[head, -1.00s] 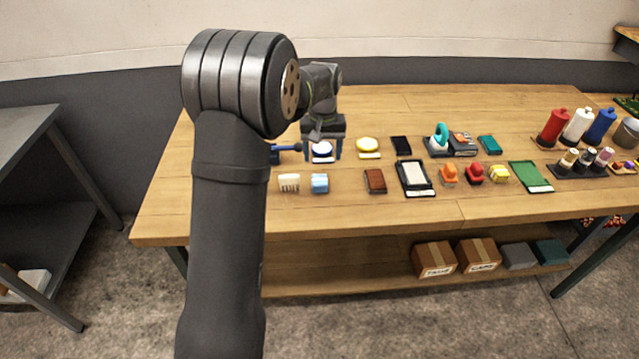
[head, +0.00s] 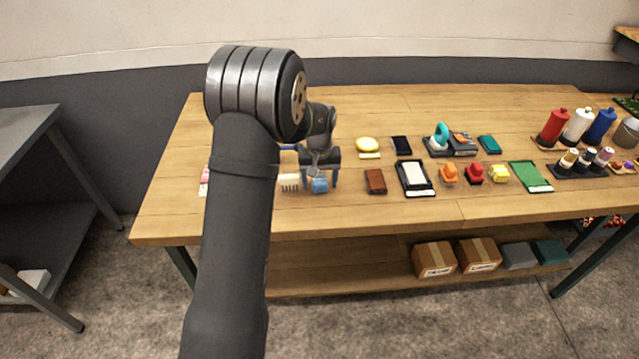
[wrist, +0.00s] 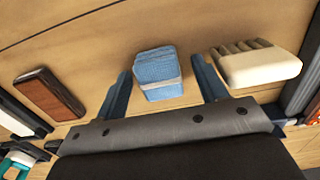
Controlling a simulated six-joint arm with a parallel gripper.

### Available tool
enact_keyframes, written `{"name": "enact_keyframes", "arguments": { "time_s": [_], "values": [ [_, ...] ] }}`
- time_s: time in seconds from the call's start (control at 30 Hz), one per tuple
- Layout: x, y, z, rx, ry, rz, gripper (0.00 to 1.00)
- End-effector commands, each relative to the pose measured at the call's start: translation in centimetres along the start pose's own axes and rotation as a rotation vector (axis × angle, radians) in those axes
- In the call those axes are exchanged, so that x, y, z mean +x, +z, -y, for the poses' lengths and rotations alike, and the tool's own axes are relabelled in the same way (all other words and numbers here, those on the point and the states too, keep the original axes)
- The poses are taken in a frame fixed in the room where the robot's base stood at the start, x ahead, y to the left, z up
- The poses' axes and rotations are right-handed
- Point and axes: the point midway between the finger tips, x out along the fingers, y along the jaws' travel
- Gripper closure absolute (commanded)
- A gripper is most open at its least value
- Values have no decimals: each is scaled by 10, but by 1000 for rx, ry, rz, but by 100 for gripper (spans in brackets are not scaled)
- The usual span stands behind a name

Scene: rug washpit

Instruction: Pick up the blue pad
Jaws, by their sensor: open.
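The blue pad (head: 320,186) lies on the wooden table near its front edge, partly hidden by my gripper in the head view. In the wrist view the blue pad (wrist: 158,74) is a light blue textured block with a paler grey-blue band. My gripper (head: 321,184) is over the pad. In the wrist view my gripper (wrist: 160,82) is open, one blue finger on each side of the pad, with visible gaps on both sides. I cannot tell how high the fingertips are above the table.
A cream brush (wrist: 258,62) lies close beside the right finger in the wrist view. A brown block (wrist: 48,93) lies beyond the left finger. The table's front strip is clear.

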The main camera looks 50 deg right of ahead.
Motion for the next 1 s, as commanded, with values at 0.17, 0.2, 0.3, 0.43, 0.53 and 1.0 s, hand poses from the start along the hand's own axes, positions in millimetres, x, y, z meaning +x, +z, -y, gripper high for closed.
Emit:
{"name": "enact_keyframes", "arguments": {
  "time_s": [0.17,0.2,0.3,0.43,0.53,1.0],
  "values": [
    [0,0,0,0,0,0,60],
    [0,0,0,0,0,0,68],
    [-1,0,0,0,0,0,82],
    [-1,0,0,0,0,-1,82],
    [-1,0,0,0,0,-1,82],
    [-54,15,-15,5,0,-2,82]
  ]
}}
